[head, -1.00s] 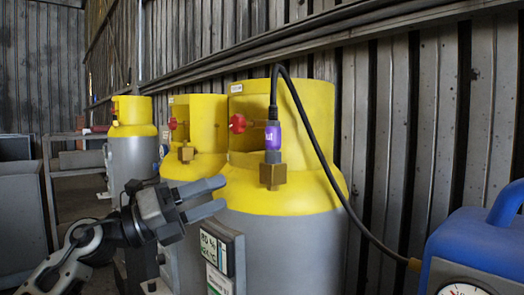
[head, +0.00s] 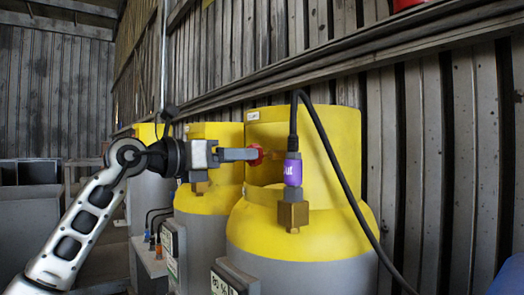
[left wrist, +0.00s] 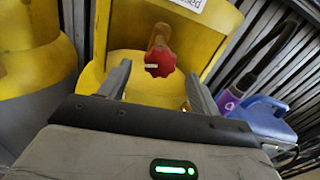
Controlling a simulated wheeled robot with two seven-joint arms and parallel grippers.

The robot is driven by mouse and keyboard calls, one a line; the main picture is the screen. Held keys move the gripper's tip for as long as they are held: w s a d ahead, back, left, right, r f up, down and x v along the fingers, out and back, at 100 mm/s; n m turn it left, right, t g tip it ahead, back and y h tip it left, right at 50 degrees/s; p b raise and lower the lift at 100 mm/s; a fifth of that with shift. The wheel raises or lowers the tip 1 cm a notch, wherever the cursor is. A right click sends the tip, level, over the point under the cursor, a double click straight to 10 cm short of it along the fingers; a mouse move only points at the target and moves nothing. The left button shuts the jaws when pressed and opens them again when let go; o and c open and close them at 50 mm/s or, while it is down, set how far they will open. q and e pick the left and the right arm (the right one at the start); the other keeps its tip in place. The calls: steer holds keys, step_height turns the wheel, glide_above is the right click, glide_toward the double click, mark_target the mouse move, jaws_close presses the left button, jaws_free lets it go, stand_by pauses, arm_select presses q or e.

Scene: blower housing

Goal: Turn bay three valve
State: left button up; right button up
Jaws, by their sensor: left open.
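A red valve handwheel (head: 255,154) sits on a brass stem at the yellow collar of the front cylinder (head: 302,248). In the left wrist view the red handwheel (left wrist: 160,64) shows just beyond and between the two fingertips. My left gripper (head: 254,154) is level with the handwheel, its fingers pointing at it and partly covering it in the head view. In the left wrist view the left gripper (left wrist: 158,86) is open, with nothing held between its fingers. Whether a finger touches the wheel I cannot tell. My right gripper is not in view.
A purple-sleeved connector (head: 292,170) with a black hose (head: 342,172) stands beside the handwheel on a brass fitting. Two more yellow-topped cylinders stand behind to the left. A blue machine (head: 508,278) is at the lower right. A corrugated wall runs behind.

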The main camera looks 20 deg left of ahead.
arm_select(q)
steer(key=p+x, duration=0.1)
steer(key=x, duration=0.6)
steer(key=c, duration=1)
